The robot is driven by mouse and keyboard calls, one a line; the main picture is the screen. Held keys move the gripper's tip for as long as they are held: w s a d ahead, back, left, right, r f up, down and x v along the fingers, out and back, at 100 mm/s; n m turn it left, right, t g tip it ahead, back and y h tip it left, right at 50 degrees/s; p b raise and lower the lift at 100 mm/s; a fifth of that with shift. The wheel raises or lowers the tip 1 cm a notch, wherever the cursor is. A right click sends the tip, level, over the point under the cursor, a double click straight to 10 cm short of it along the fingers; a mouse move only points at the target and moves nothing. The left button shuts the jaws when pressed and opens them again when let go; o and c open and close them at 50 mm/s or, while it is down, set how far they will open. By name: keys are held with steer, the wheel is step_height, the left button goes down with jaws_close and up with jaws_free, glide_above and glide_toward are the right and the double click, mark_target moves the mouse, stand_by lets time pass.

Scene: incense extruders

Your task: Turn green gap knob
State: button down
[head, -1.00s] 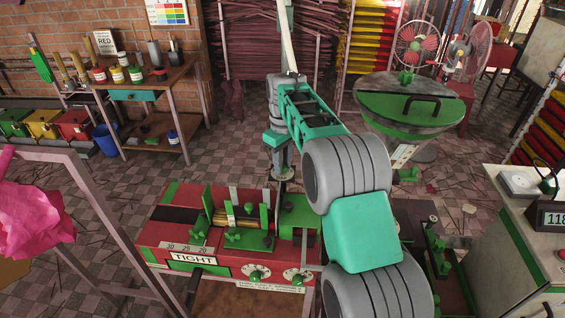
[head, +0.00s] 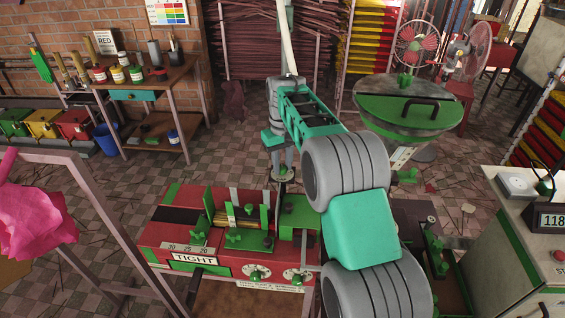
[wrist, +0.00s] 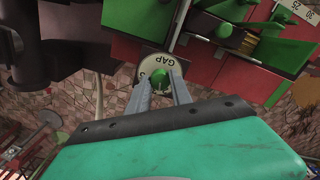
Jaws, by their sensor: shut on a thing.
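The green gap knob (wrist: 158,78) sits on a round pale dial (wrist: 147,72) marked GAP, at the far side of the red and green machine. In the wrist view, the two grey fingers of my gripper (wrist: 162,87) are shut on the knob, one on each side. In the head view, my gripper (head: 283,170) points down at the same dial (head: 284,177), behind the machine body (head: 299,217).
The machine's near face carries a TIGHT label (head: 194,258) and two other green knobs (head: 256,277). A covered round vat (head: 410,105) stands behind my arm. A workbench (head: 150,80) is at left, and a counter with a scale (head: 549,215) at right.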

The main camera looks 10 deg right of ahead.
mark_target(282, 167)
steer(key=shift+m, duration=1.2)
steer(key=c, duration=1.1)
jaws_free()
steer(key=shift+c, duration=0.2)
step_height(282, 167, up, 7)
steer(key=shift+r+b, duration=0.15)
steer(key=shift+b, duration=0.2)
steer(key=shift+r, duration=0.25)
